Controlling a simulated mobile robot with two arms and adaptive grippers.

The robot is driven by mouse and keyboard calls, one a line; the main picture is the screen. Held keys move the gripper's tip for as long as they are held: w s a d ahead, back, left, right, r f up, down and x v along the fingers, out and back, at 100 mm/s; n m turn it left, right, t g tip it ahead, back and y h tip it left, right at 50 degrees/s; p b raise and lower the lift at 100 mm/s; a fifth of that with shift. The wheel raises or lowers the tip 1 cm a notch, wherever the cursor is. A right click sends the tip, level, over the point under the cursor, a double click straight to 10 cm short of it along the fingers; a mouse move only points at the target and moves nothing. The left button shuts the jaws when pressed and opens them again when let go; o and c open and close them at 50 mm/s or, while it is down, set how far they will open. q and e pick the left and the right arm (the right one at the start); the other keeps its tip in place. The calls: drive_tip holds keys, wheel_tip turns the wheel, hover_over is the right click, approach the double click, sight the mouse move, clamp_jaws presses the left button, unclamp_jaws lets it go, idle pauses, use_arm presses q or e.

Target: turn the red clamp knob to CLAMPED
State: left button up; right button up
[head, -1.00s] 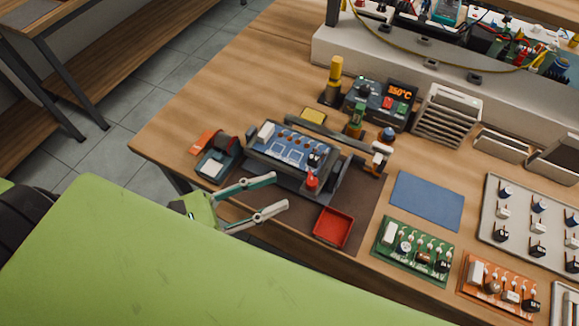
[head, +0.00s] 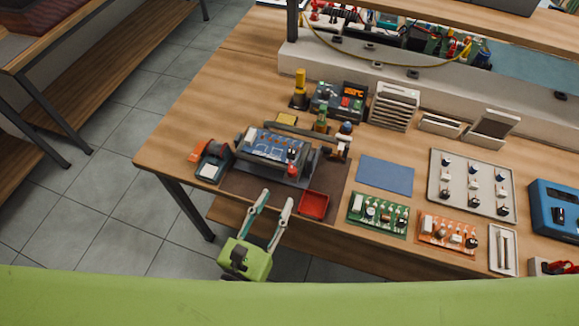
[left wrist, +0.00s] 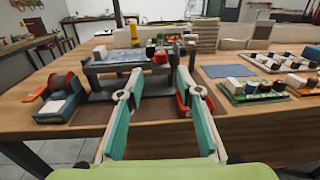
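The red clamp knob (head: 292,169) is on the front right of the board holder (head: 312,158), which carries a blue circuit board (head: 276,146). In the left wrist view the red knob (left wrist: 160,57) shows beyond the fingers, slightly right of centre. My left gripper (head: 277,197) is open and empty, at the table's front edge, short of the holder and apart from the knob. Its two fingers (left wrist: 157,90) point toward the holder in the left wrist view. Any CLAMPED marking is too small to read. My right gripper is not in view.
A red tray (head: 314,205) lies just right of the left fingers. A tape dispenser (head: 211,161) stands left of the holder. A soldering station (head: 340,100) is behind it. A blue mat (head: 386,174) and green (head: 378,213) and orange (head: 447,233) boards lie to the right.

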sight(290, 174)
use_arm(q)
drive_tip(key=p+x, duration=0.2)
drive_tip(key=x, duration=0.8)
drive_tip(key=shift+w+d+r+p, duration=0.1)
drive_tip(key=shift+w+d+p, duration=0.05)
drive_tip(key=shift+p, duration=0.2)
clamp_jaws()
